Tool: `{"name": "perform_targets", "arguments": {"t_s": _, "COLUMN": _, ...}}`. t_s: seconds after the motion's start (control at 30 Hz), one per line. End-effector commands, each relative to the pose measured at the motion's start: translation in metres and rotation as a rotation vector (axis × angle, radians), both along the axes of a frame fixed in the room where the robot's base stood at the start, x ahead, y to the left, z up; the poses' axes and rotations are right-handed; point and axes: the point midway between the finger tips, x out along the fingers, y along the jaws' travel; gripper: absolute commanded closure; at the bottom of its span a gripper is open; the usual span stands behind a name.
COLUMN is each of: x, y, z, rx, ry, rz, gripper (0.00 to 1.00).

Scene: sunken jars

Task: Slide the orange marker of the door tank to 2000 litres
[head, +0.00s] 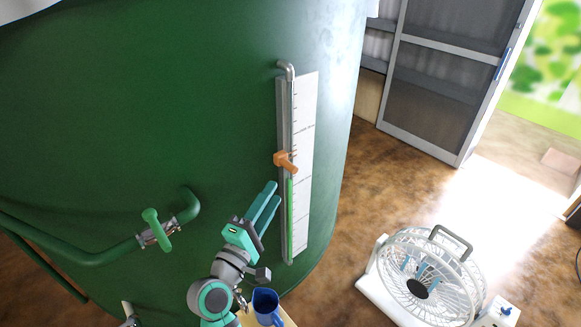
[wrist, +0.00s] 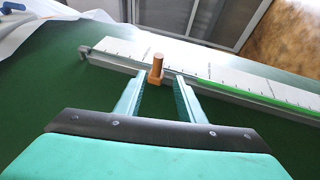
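The orange marker (head: 286,161) sits on the rail of the gauge (head: 304,165), about midway up the side of the green tank (head: 150,90). The gauge has a white scale with marks too small to read in the head view. A green column fills the tube below the marker. My gripper (head: 272,190) is open, just below and left of the marker in the head view. In the wrist view the marker (wrist: 156,68) stands between and just beyond the tips of my open gripper (wrist: 158,78). I cannot tell whether a finger touches it.
A green pipe with a valve handle (head: 157,230) sticks out from the tank at left. A blue jug (head: 266,306) stands below my gripper. A white fan (head: 425,275) stands on the floor at right. A screen door (head: 430,85) stands open behind; the floor between is clear.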

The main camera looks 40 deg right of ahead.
Motion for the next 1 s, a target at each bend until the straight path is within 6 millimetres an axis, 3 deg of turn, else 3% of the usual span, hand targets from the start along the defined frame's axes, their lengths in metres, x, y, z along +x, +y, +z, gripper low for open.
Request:
{"name": "perform_targets", "arguments": {"t_s": 0.23, "x": 0.006, "y": -0.018, "z": 0.009, "rx": -0.009, "ry": 0.002, "rz": -0.023, "gripper": 0.64}}
{"name": "perform_targets", "arguments": {"t_s": 0.7, "x": 0.041, "y": -0.084, "z": 0.023, "rx": -0.007, "ry": 0.000, "rz": -0.020, "gripper": 0.64}}
{"name": "perform_targets", "arguments": {"t_s": 1.0, "x": 0.048, "y": -0.097, "z": 0.025, "rx": -0.006, "ry": 0.001, "rz": -0.018, "gripper": 0.64}}
